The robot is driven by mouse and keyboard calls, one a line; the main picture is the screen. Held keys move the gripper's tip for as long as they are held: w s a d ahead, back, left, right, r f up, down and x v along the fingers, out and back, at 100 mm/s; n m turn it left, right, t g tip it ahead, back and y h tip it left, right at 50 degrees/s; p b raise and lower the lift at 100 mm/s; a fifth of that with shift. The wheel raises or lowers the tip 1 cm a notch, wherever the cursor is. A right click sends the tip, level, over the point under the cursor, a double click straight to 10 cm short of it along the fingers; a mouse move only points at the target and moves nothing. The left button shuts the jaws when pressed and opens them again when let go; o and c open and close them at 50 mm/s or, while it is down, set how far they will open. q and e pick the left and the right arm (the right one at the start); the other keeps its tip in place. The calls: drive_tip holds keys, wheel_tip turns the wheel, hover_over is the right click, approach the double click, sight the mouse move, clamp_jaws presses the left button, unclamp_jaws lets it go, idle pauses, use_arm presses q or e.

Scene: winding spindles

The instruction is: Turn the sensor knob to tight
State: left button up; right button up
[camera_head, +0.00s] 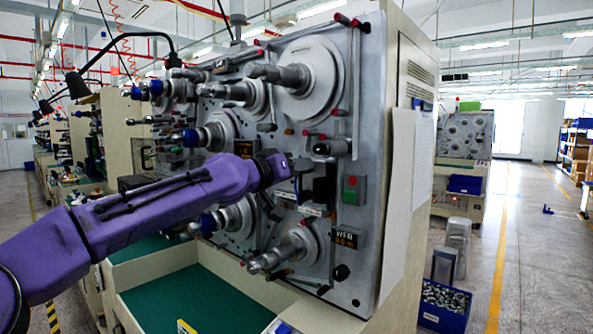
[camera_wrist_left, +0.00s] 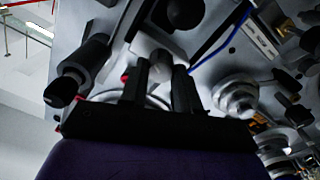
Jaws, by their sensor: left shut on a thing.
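My left gripper (camera_head: 296,172) reaches in from the left on its purple arm and is up against the grey machine panel (camera_head: 362,120), left of the red and green button box. In the head view the gripper hides this knob. No marking that tells the knob's setting can be read. My right gripper is not in view.
Large winding spindles (camera_head: 296,76) stick out from the panel above the gripper, and another spindle (camera_head: 284,255) lies below it. The button box (camera_head: 353,190) is close on the right. A green-floored tray (camera_head: 197,303) lies below, and a blue bin (camera_head: 444,304) stands on the floor.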

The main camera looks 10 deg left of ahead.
use_arm(q)
drive_tip(key=shift+a+r+m, duration=0.1)
drive_tip(key=shift+r+m, duration=0.2)
idle(0.4)
drive_tip(key=o, duration=1.1)
drive_tip(key=shift+c, duration=0.2)
drive_tip(key=shift+w+f, duration=0.1)
drive_tip(key=shift+f, duration=0.1)
drive_tip(key=b+v, duration=0.5)
drive_tip(key=v, duration=0.5)
drive_tip(key=shift+s, duration=0.2)
drive_tip(key=shift+a+f, duration=0.1)
drive_tip(key=shift+a, duration=0.05)
